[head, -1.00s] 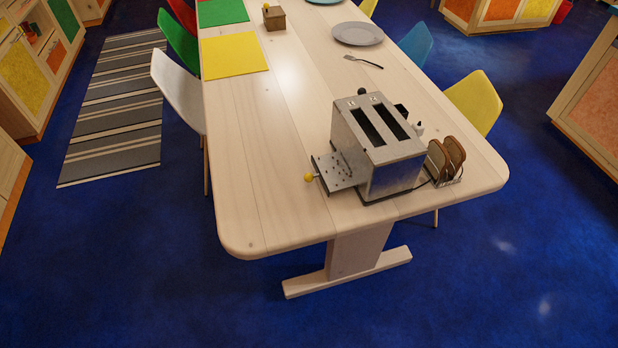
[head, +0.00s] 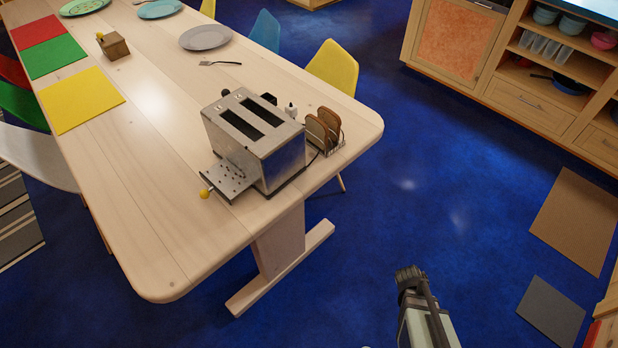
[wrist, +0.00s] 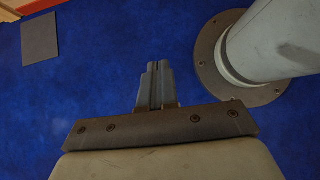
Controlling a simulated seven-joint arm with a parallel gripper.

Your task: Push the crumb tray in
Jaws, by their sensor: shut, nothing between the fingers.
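A metal two-slot toaster (head: 281,160) stands near the front end of the wooden table in the head view. Its perforated crumb tray (head: 228,182) sticks out from the toaster's left side, over the tabletop. A yellow knob (head: 205,193) is at the tray's outer end. In the wrist view my gripper (wrist: 158,66) is shut and empty, with bare blue floor beyond it. Part of my arm (head: 424,318) shows at the bottom of the head view, to the right of the table and well apart from the tray.
A rack of toast (head: 323,131) stands right of the toaster. A fork (head: 220,63), a grey plate (head: 206,37) and a yellow placemat (head: 80,100) lie farther back on the table (head: 160,235). The tabletop left of the tray is clear. Shelving (head: 530,95) stands at the right.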

